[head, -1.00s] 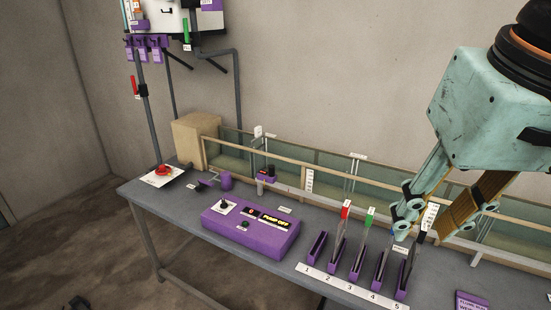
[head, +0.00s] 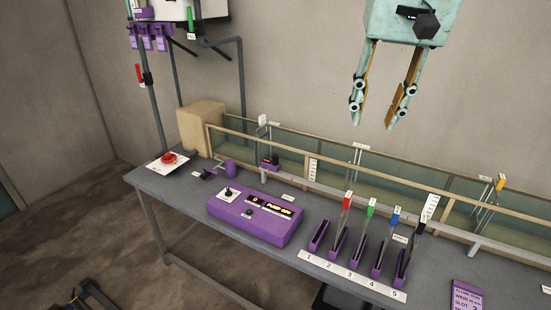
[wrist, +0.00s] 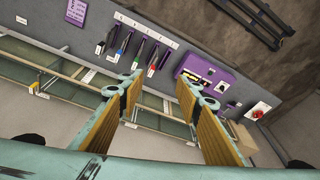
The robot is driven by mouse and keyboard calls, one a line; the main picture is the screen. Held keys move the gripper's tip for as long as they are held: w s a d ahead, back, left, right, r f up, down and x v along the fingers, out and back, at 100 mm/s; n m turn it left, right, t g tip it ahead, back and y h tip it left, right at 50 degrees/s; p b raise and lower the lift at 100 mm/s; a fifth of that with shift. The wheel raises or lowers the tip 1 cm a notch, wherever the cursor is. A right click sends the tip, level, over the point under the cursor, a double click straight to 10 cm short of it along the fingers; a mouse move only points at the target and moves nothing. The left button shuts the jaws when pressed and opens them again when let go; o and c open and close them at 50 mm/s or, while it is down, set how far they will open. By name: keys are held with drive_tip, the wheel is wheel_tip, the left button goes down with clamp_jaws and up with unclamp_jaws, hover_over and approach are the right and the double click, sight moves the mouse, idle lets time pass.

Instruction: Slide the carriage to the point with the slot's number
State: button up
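A small purple and dark block with a red mark (head: 271,163), which looks like the carriage, sits at the flume's front rail (head: 345,193), left of centre. A rack of purple slots (head: 319,236) stands on the bench over a white number strip (head: 352,276) reading 1 to 5. Slot 1 looks empty; red, green, blue and black tagged plates stand in the others. A purple sign (head: 467,296) at lower right shows "SLOT" and seemingly a 2. My gripper (head: 374,125) hangs open and empty above and behind the flume. Its open fingers show in the wrist view (wrist: 160,78).
A purple console (head: 255,220) reads "PUMP OFF". A red button (head: 168,158) lies on a white plate at the bench's left end. White-labelled uprights (head: 356,165) stand along the flume, with a yellow piece (head: 499,183) at right. The air around my gripper is clear.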

drive_tip(key=w+a+p, duration=0.3)
drive_tip(key=w+a, duration=0.1)
drive_tip(key=w, duration=1.5)
drive_tip(key=m+g+p, duration=0.3)
drive_tip(key=m+p, duration=0.1)
drive_tip(key=p, duration=0.4)
hover_over(276, 155)
wheel_tip(276, 155, down, 35)
drive_tip(key=shift+s+r, duration=0.1)
drive_tip(key=shift+r, duration=0.05)
drive_tip(key=shift+a+f, duration=0.1)
drive_tip(key=shift+f, duration=0.45)
drive_tip(key=shift+f, duration=0.1)
drive_tip(key=shift+f+b, duration=1.3)
drive_tip(key=shift+f, duration=2.65)
drive_tip(key=shift+f+b, duration=0.35)
drive_tip(key=shift+f, duration=0.55)
